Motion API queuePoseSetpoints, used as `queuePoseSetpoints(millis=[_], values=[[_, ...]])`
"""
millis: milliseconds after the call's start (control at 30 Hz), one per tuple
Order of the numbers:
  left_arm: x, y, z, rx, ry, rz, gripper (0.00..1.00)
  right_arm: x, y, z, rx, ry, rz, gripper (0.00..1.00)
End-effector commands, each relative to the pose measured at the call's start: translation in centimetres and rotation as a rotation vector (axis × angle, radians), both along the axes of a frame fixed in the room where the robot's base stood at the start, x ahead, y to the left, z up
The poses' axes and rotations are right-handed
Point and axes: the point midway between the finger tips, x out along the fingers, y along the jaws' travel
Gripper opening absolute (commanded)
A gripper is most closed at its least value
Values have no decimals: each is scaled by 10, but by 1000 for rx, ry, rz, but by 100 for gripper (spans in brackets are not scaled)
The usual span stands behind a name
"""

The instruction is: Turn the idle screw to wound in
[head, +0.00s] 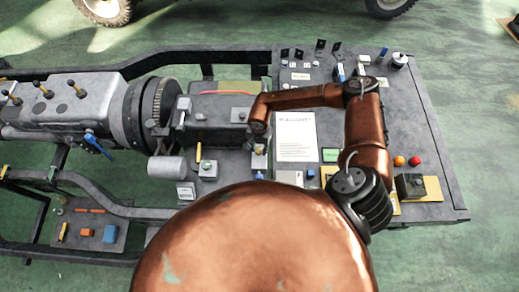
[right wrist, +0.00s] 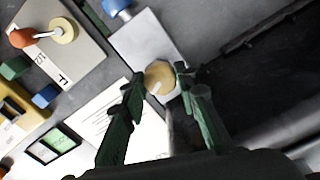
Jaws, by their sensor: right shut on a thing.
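The idle screw appears as a round brass-coloured head (right wrist: 159,77) with a pale slot or mark, on a light grey plate (right wrist: 150,45) in the right wrist view. My right gripper (right wrist: 160,76) has its two green fingers on either side of the screw head and is shut on it. In the head view my right arm reaches from the right and its gripper (head: 258,141) points down over a small labelled block (head: 259,161). The screw head itself is hidden or too small to tell there. My left gripper is not in view.
A white printed sheet (head: 296,137) lies right of the gripper, with a green display (head: 330,155) beyond it. An orange-tipped lever (right wrist: 22,38) and a blue knob (right wrist: 115,5) are near in the wrist view. The gearbox (head: 70,105) lies left on the dark frame.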

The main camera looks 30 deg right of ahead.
Motion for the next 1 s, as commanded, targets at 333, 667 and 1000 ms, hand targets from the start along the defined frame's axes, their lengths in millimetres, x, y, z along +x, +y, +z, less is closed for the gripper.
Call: queuePoseSetpoints(millis=[333, 667, 1000], values=[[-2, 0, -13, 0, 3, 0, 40, -2, -1, -2, -1, 3, -329, 4], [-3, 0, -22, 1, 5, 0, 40, -1, -1, -2, -2, 2, -643, 4], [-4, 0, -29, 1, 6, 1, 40, -2, -1, -2, -2, 3, -966, 4]])
